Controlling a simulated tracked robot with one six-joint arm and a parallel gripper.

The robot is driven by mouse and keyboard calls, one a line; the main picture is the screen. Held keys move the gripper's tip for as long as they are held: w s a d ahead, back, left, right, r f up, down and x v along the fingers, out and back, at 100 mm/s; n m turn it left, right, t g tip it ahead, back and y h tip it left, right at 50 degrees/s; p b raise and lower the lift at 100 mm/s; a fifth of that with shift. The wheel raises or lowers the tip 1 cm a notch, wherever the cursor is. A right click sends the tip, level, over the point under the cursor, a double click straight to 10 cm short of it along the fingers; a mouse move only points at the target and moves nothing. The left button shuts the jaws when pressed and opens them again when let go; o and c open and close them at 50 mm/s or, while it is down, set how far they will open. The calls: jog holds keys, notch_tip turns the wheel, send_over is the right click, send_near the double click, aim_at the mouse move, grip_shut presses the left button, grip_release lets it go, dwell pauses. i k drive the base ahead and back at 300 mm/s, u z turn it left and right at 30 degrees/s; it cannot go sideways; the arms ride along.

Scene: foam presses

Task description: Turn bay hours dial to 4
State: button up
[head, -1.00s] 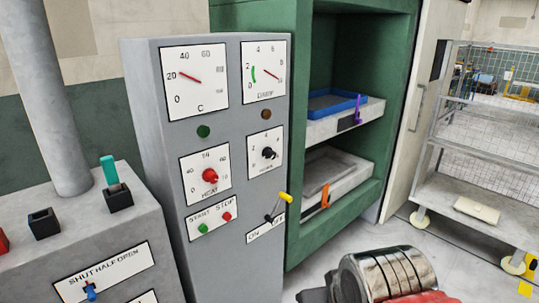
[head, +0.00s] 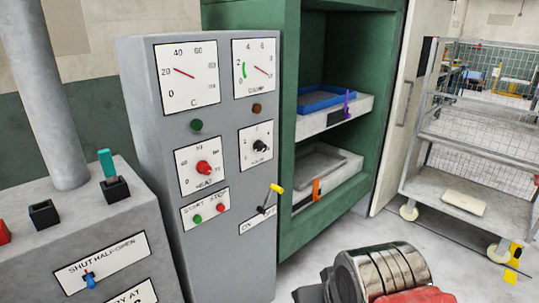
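The hours dial is a small black knob (head: 260,146) on a white plate on the right side of the grey control cabinet (head: 230,250). Its printed numbers and the word under it are small and blurred, and I cannot tell which number it points at. A red heat knob (head: 204,168) sits on a plate to its left. Two gauges with red needles are above, the C gauge (head: 188,92) and a second gauge (head: 255,83). My gripper's fingers are not in view; only a ribbed metal and red part of my arm shows at the bottom right, well apart from the dial.
A lever with a yellow end (head: 276,188) sticks out below the dial. The green bay (head: 300,240) stands open on the right, with trays inside. A grey console (head: 75,228) stands at front left. A wire trolley (head: 432,190) is at far right.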

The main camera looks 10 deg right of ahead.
aim_at(258, 146)
jog(key=k, duration=1.2)
jog(key=z, duration=0.2)
jog(key=i, duration=1.45)
jog(key=u, duration=0.8)
jog(key=i, duration=0.75)
jog(key=u, duration=0.45)
